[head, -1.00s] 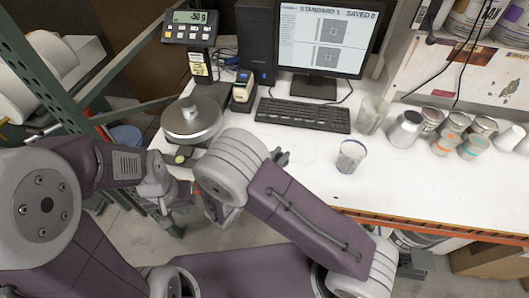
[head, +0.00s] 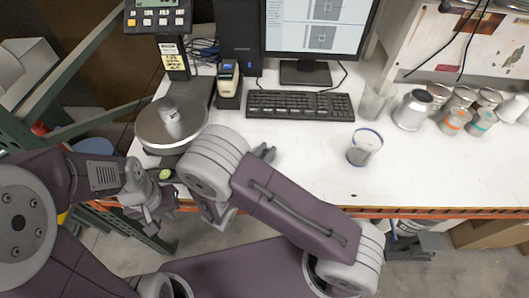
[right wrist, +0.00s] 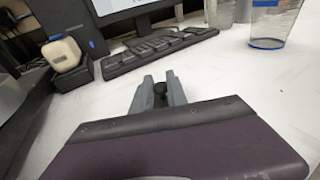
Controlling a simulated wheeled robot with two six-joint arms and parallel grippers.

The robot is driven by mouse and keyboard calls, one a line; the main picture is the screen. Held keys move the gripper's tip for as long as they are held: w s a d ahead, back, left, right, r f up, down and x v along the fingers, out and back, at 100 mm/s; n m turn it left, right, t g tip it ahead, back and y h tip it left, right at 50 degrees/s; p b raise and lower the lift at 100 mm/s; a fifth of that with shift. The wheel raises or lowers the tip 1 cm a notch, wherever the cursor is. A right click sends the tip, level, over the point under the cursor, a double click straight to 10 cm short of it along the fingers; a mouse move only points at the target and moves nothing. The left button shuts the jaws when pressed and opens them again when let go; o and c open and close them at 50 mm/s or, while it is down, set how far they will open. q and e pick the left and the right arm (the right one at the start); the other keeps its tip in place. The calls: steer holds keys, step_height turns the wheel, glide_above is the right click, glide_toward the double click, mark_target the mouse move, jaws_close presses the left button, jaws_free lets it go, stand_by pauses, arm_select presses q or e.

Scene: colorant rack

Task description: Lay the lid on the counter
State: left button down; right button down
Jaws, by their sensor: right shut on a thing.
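My right gripper (head: 263,153) is low over the white counter (head: 300,180), in front of the keyboard. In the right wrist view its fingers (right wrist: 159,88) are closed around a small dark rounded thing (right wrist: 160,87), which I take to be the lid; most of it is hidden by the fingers. I cannot tell whether it touches the counter.
A clear cup with a blue rim (head: 365,148) stands right of my right gripper. The keyboard (head: 300,105) and monitor (head: 318,35) are behind it. Several cans and jars (head: 412,109) stand at the right. The counter between the cup and front edge is clear.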

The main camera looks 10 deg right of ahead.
steer(key=shift+s+d+f, duration=0.15)
steer(key=shift+s+d, duration=0.25)
steer(key=shift+f+b, duration=0.15)
steer(key=shift+b, duration=0.15)
steer(key=shift+w+a+f, duration=0.15)
steer(key=shift+a+f, duration=0.05)
steer(key=shift+a, duration=0.05)
steer(key=c, duration=1.3)
jaws_free()
steer(key=shift+d, duration=0.1)
arm_select(q)
steer(key=shift+s+d+f, duration=0.2)
steer(key=shift+s+f, duration=0.1)
